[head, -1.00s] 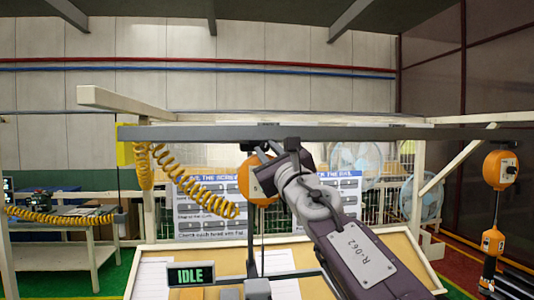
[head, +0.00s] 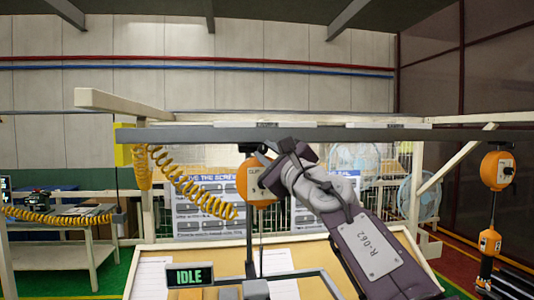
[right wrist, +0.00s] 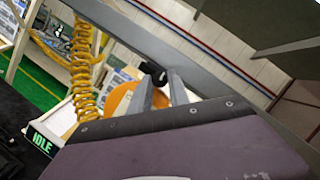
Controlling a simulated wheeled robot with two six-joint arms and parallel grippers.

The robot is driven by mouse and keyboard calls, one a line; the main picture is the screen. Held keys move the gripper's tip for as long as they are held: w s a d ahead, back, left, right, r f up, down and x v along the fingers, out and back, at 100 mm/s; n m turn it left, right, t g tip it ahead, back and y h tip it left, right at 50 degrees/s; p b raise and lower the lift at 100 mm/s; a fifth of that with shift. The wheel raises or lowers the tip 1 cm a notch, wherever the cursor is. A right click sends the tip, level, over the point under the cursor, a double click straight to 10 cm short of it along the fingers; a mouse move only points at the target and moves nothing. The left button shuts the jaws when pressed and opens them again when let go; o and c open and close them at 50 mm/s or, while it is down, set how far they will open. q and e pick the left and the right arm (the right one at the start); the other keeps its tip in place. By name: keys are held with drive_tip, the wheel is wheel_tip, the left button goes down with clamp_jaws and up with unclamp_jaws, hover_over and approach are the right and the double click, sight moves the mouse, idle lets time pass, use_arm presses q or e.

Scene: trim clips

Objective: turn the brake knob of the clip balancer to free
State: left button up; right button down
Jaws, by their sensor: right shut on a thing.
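The orange clip balancer (head: 257,181) hangs under the grey rail near the middle of the head view. It also shows in the right wrist view (right wrist: 121,99), partly hidden behind my fingers. My right gripper (head: 270,162) is at the balancer's upper right side, its arm coming in from the lower right. In the right wrist view, the black brake knob (right wrist: 153,71) sits at the tips of the two grey fingers, and the gripper is shut on it. The knob's markings and exact angle cannot be read. My left gripper is not in view.
The grey rail (head: 330,134) runs just above the gripper. A yellow coiled hose (head: 200,195) hangs to the left. A display reading IDLE (head: 190,275) stands at the bench front. A second orange balancer (head: 497,170) hangs at the far right.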

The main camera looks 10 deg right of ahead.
drive_tip(key=c, duration=1.2)
unclamp_jaws()
drive_tip(key=shift+c, duration=0.2)
drive_tip(key=b+v, duration=0.5)
drive_tip(key=v, duration=0.4)
